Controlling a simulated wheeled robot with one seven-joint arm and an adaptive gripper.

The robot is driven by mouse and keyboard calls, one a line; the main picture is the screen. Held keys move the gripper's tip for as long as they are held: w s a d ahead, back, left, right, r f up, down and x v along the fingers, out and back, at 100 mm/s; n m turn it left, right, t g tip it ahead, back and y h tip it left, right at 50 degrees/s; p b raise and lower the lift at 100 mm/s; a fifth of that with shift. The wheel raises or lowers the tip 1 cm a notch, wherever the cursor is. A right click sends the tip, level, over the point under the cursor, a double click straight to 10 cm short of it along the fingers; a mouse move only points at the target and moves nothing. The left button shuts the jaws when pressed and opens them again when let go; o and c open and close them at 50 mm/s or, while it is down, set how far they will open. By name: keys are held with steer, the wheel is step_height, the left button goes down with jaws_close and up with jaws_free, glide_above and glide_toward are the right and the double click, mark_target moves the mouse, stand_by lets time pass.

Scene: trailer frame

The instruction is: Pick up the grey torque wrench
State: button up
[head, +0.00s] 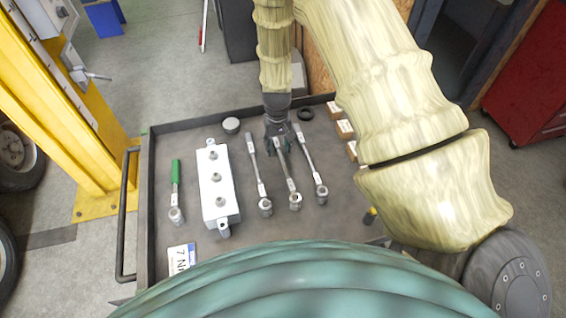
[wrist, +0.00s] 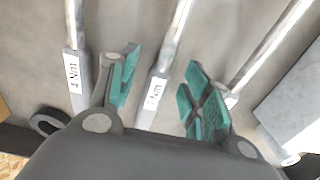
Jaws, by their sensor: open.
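Three grey torque wrenches lie side by side on the dark tray of a cart: a left one (head: 258,175), a middle one (head: 289,178) and a right one (head: 314,171). My gripper (head: 278,143) is over the handle end of the middle wrench. In the wrist view my gripper (wrist: 161,64) is open, with green pads on either side of the middle wrench's labelled handle (wrist: 153,97); contact cannot be told. The neighbouring handle (wrist: 75,70) is labelled "4 Nm"; the middle label is not clearly readable. A green-handled wrench (head: 175,186) lies farther left.
A white block with several round fittings (head: 217,193) stands left of the grey wrenches. A "7 Nm" card (head: 181,259) lies near the front. A black ring (head: 305,114) and small wooden blocks (head: 344,129) are at the right. The cart tray (head: 152,220) has a raised rim.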

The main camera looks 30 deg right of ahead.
steer(key=shift+f, duration=0.3)
jaws_close()
steer(key=shift+r, duration=0.2)
step_height(320, 180, up, 10)
steer(key=b, duration=0.2)
steer(key=shift+f+b, duration=0.15)
steer(key=shift+b, duration=0.25)
stand_by(0.3)
